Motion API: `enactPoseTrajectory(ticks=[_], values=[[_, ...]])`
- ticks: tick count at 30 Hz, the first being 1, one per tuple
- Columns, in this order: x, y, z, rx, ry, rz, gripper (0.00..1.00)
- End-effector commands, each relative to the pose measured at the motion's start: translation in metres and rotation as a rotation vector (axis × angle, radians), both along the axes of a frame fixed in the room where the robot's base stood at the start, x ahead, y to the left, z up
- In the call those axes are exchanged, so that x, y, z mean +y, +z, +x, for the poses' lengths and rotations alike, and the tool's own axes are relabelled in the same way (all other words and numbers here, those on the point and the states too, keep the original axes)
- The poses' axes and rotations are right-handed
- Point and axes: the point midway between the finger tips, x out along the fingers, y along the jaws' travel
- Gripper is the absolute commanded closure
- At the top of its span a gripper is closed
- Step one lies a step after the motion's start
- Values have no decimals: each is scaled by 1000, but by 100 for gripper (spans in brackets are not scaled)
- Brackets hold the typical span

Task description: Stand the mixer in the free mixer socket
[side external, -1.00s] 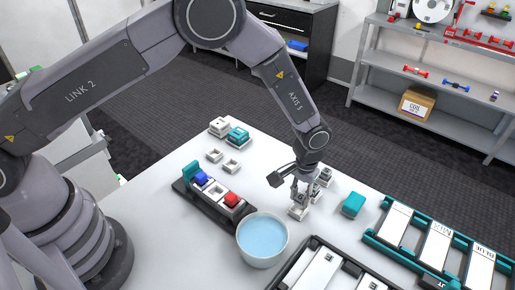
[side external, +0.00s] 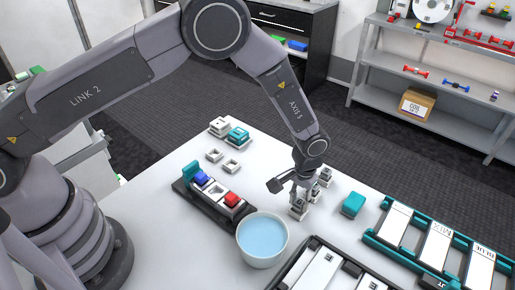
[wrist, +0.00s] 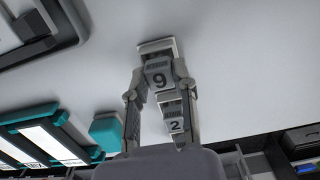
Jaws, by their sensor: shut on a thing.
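My gripper (wrist: 159,88) is shut on a grey block marked 9 (wrist: 160,77), one finger on each side of it. In the side external view my gripper (side external: 301,192) points down over the white table, and the base of this block (side external: 298,210) shows below the fingers, at or close to the table top. I cannot tell by looks which piece is the mixer. A dark rail (side external: 238,216) holds a blue piece (side external: 201,178) and a red piece (side external: 232,199), with an empty square socket (side external: 217,189) between them.
A second grey block marked 2 (wrist: 175,125) stands close behind the held one. A teal block (side external: 352,204) is to the right. A bowl of blue liquid (side external: 262,240) stands beside the rail. Two empty white square holders (side external: 214,155) lie farther back. Labelled trays (side external: 437,245) fill the right.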

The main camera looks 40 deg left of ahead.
Motion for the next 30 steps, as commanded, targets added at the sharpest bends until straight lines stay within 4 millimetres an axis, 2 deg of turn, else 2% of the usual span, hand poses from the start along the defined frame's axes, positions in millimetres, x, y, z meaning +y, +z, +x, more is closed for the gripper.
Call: enactPoseTrajectory(ticks=[8, 9, 15, 16, 22, 27, 30], values=[[0, 0, 0, -1, 0, -1, 100], [0, 0, 0, -1, 0, -1, 74], [0, 0, 0, -1, 0, 0, 48], [0, 0, 0, -1, 0, 0, 44], [0, 0, 0, -1, 0, 0, 44], [0, 0, 0, 0, 0, 0, 24], [0, 0, 0, 0, 0, 0, 23]])
